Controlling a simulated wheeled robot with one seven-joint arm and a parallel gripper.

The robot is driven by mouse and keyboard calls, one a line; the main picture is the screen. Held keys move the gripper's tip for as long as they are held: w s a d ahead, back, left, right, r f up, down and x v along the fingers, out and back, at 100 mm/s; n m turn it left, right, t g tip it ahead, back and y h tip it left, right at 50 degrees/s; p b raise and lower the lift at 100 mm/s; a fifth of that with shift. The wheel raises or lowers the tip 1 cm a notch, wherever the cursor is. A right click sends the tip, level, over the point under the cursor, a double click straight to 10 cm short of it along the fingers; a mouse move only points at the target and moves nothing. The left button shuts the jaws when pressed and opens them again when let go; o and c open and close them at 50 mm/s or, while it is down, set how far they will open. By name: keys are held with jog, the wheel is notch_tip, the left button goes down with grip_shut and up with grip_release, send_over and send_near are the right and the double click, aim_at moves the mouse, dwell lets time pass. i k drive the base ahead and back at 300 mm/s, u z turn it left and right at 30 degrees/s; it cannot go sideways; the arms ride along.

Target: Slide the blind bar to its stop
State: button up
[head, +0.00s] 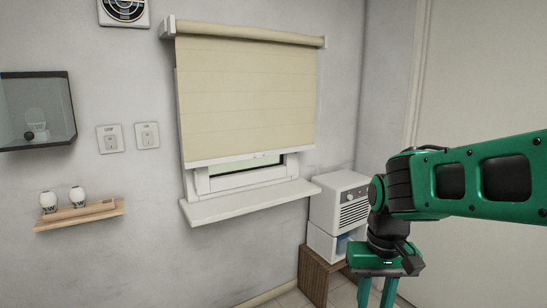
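The cream roller blind (245,90) hangs over the window on the grey wall, lowered over most of it. The white blind bar (232,160) runs along its lower edge, a little above the window's bottom frame. A small greenish marking or part shows near the bar's middle. My gripper (377,296) is at the lower right, pointing down, well to the right of and below the bar. Its two fingers are apart with nothing seen between them. The fingertips are close to the picture's bottom edge.
A white sill (250,202) juts out below the window. A white appliance (340,200) on a brown wooden stand (314,277) is between the window and my arm. A wooden shelf (80,215), switches and a dark glass cabinet (38,110) are at left.

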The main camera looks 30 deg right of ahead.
aim_at(200, 149)
jog(key=z, duration=0.25)
jog(key=i, duration=0.85)
jog(key=z, duration=0.25)
